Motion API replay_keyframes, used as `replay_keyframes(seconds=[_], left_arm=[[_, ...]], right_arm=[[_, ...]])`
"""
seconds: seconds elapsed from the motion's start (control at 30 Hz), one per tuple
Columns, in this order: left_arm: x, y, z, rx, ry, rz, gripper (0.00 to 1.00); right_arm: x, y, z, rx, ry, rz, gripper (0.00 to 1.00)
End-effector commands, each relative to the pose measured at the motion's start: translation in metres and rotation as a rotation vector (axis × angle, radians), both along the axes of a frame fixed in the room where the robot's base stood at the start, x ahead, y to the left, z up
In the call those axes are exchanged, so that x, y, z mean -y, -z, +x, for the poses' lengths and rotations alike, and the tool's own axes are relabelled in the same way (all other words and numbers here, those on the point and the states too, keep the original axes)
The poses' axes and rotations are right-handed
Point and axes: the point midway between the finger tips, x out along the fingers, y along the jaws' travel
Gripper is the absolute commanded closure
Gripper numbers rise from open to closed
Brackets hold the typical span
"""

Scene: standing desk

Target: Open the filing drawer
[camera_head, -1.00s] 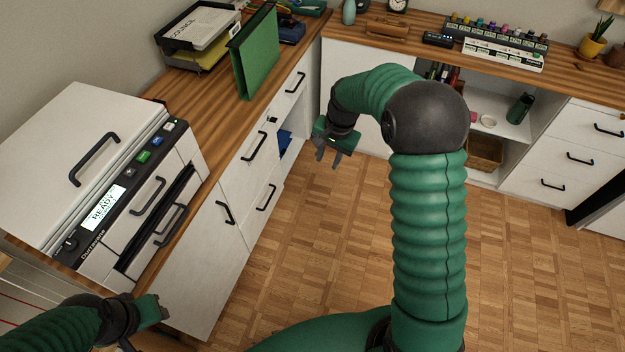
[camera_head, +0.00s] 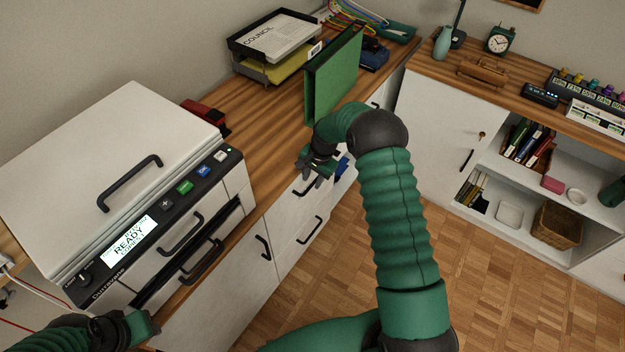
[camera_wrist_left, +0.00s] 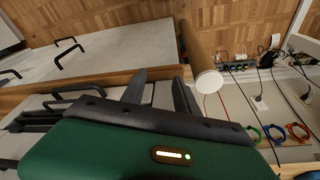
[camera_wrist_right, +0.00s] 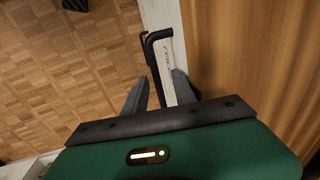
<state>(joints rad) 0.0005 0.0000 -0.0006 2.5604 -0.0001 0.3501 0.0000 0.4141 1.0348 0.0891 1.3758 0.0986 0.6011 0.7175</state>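The white drawer front under the wooden desktop has a black bar handle (camera_head: 303,187), and a second black handle (camera_head: 312,230) shows lower on the same unit. I cannot tell for certain which front is the filing drawer. My right gripper (camera_head: 312,174) is open and empty at the desk's front edge, close above the upper handle. In the right wrist view a black handle (camera_wrist_right: 155,44) lies just ahead of the parted fingers (camera_wrist_right: 159,80), and a printed label shows between them. My left gripper (camera_wrist_left: 159,76) is open and empty beside the printer, low at the left.
A printer (camera_head: 110,170) reading READY stands on the desktop. A green binder (camera_head: 333,75) stands behind my right gripper, with paper trays (camera_head: 275,45) to its left. Open shelves (camera_head: 540,180) are at the right. The parquet floor (camera_head: 300,320) before the drawers is clear.

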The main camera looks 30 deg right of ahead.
Motion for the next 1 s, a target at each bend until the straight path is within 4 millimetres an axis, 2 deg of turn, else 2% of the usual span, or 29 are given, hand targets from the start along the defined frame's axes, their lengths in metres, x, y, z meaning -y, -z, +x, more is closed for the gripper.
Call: replay_keyframes(seconds=[0.27,0.53,1.0], left_arm=[[0.0005,0.0001,0.0002,0.001,0.001,0.0,0.64],[0.0003,0.0001,0.0002,0.001,0.001,0.0,0.64],[0.0003,0.0001,0.0002,0.001,0.001,0.0,0.64]], right_arm=[[-0.0005,0.0022,0.0002,0.001,0.0,-0.002,0.67],[-0.0018,0.0015,0.0006,0.001,0.001,-0.003,1.0],[-0.0003,0.002,0.0013,0.002,0.001,-0.002,1.0]])
